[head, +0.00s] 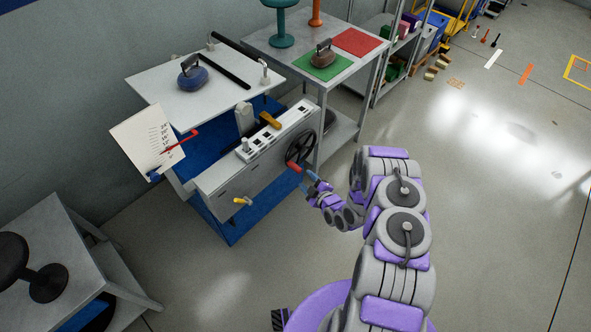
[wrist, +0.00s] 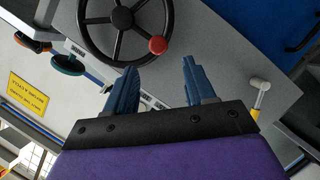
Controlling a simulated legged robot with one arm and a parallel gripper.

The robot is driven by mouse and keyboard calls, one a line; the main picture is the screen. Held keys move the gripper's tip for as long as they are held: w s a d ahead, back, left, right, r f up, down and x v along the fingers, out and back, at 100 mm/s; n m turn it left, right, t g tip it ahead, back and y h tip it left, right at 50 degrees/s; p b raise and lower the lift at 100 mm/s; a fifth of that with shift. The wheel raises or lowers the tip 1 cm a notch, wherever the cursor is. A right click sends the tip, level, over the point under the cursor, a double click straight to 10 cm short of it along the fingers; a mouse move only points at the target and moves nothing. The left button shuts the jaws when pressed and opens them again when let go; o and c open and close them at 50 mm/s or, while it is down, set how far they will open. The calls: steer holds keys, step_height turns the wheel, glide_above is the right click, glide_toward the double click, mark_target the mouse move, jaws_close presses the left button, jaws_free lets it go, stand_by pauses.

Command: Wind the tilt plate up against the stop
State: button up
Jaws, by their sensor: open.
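The tilt plate (head: 150,86) is a white board on top of a grey and blue test stand, tilted in the picture; a blue handled weight (head: 192,73) rests on it. A black bar (head: 232,60) lies along its far side; I cannot tell whether it is the stop. A black handwheel (head: 300,147) with a red knob (head: 293,166) sits on the stand's front panel. The wheel (wrist: 84,32) and knob (wrist: 158,45) also show in the wrist view. My gripper (head: 305,177) is open and empty, its fingers (wrist: 158,75) just short of the knob.
A card scale (head: 138,126) with a red pointer (head: 181,143) stands at the plate's left. A side table holds a green mat (head: 312,70) and a brown weight (head: 323,54).

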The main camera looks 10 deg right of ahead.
mark_target(295, 168)
steer(key=b+x, duration=0.2)
steer(key=x, duration=0.8)
jaws_close()
stand_by(0.4)
steer(key=shift+a, duration=0.1)
